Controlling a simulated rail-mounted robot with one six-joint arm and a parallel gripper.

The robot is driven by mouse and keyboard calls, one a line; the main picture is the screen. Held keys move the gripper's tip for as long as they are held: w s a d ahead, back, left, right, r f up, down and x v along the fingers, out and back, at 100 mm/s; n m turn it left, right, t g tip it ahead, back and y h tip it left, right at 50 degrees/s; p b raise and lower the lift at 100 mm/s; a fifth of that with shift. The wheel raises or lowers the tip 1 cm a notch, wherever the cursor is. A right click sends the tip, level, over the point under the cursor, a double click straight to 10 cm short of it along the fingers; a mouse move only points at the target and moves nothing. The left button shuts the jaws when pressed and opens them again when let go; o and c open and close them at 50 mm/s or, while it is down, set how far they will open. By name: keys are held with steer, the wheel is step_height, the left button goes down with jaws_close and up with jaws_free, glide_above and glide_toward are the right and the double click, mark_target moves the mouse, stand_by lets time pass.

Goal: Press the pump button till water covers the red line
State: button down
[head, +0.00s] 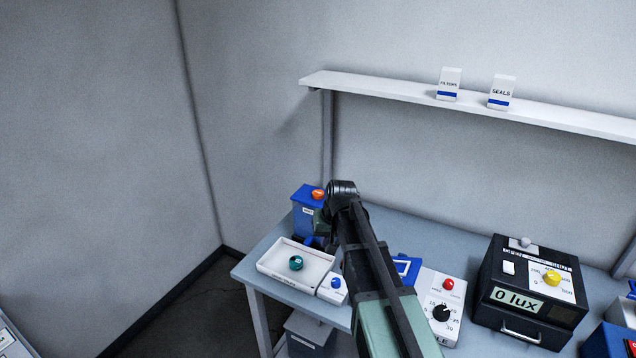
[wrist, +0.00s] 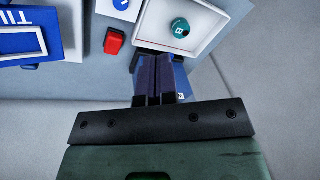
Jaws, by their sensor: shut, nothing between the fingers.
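A blue box with an orange button (head: 318,194) on top and a small white label stands at the back left of the table; I take it as the pump unit (head: 301,219). My gripper (head: 318,241) is just in front and to the right of it, below button height, partly hidden by my arm. In the wrist view, my gripper (wrist: 160,99) is shut and empty, fingers together, beside the white tray's edge. A blue piece with a small label (wrist: 183,96) shows beside the fingers, mostly hidden. I see no water or red line in either view.
A dial box (head: 437,301) and black lux meter (head: 526,292) stand right. A shelf (head: 400,92) runs above.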

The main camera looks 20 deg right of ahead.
mark_target(320, 192)
steer(key=w+d+r+m+t+p, duration=0.1)
steer(key=w+d+r+t+p, duration=0.1)
steer(key=w, duration=1.1)
steer(key=w+d+r+m+t+y+p, duration=0.1)
steer(key=w+d+r+t, duration=0.3)
steer(key=w, duration=1)
step_height(320, 192, up, 4)
steer(key=shift+w+d+f+m+p, duration=0.15)
steer(key=shift+w+f+m+p, duration=0.15)
steer(key=shift+m, duration=0.2)
step_height(320, 192, down, 9)
steer(key=b, duration=0.8)
steer(key=shift+b, duration=0.4)
steer(key=shift+f+b, duration=0.3)
steer(key=shift+b, duration=0.05)
steer(key=shift+f+b, duration=0.7)
steer(key=shift+r+p, duration=1.1)
